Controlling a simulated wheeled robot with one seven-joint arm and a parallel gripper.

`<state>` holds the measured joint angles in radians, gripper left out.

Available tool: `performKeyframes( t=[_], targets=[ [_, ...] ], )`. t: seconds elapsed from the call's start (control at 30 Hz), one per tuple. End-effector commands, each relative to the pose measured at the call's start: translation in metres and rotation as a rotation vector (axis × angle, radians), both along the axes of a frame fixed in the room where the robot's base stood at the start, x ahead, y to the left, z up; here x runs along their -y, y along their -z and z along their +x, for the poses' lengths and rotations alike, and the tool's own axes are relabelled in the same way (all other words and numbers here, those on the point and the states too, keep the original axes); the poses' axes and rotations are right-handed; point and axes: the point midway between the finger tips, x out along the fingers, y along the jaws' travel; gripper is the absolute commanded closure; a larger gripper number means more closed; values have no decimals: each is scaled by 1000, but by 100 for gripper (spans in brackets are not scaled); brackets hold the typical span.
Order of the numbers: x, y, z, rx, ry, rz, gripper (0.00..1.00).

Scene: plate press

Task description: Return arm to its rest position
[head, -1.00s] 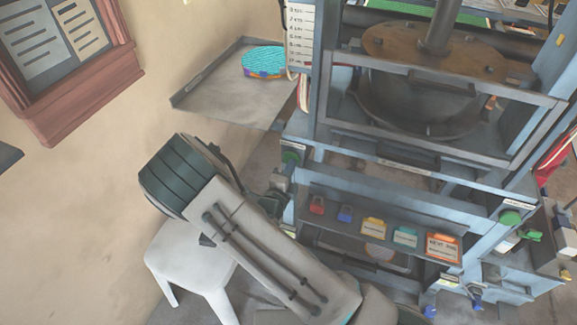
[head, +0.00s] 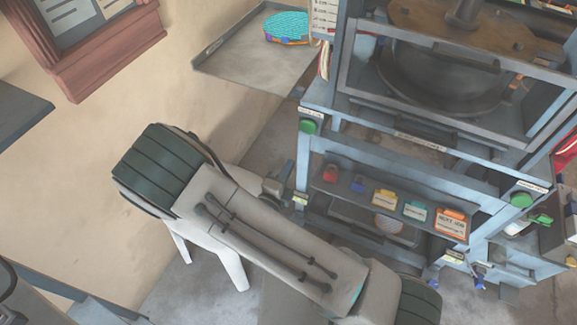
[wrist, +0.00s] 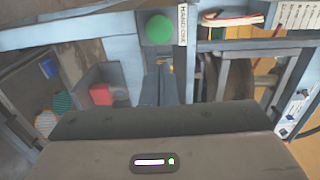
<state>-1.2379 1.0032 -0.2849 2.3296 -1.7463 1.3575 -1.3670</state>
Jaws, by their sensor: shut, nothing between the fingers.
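My arm reaches across the lower middle of the head view, its dark elbow over a white stool. My gripper (wrist: 160,75) is shut and empty in the wrist view, its fingers just below a green button (wrist: 159,29) with a hand label beside it. In the head view my gripper (head: 287,176) is small and partly hidden behind my arm. It is near the left front post of the blue press (head: 345,125), below the left green button (head: 309,127). Whether it touches the post cannot be told.
A grey side shelf (head: 245,75) holds a teal-topped stack of plates (head: 287,26). A panel (head: 390,198) with several coloured tags is right of my gripper. The white stool (head: 228,262) stands under my arm. A dark table edge (head: 20,110) juts in at left.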

Motion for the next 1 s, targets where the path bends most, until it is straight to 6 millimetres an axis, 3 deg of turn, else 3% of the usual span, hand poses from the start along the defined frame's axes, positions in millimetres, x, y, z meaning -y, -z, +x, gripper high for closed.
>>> performKeyframes(
  t=[0.37,0.47,0.67,0.8,1.0],
  targets=[
    [9,-9,2,12,46,48,100],
    [32,-28,4,46,162,167,100],
    [101,-77,-5,201,543,560,100],
    [143,-105,-25,359,819,834,100],
    [184,-138,-59,643,1195,1202,100]
  ],
)
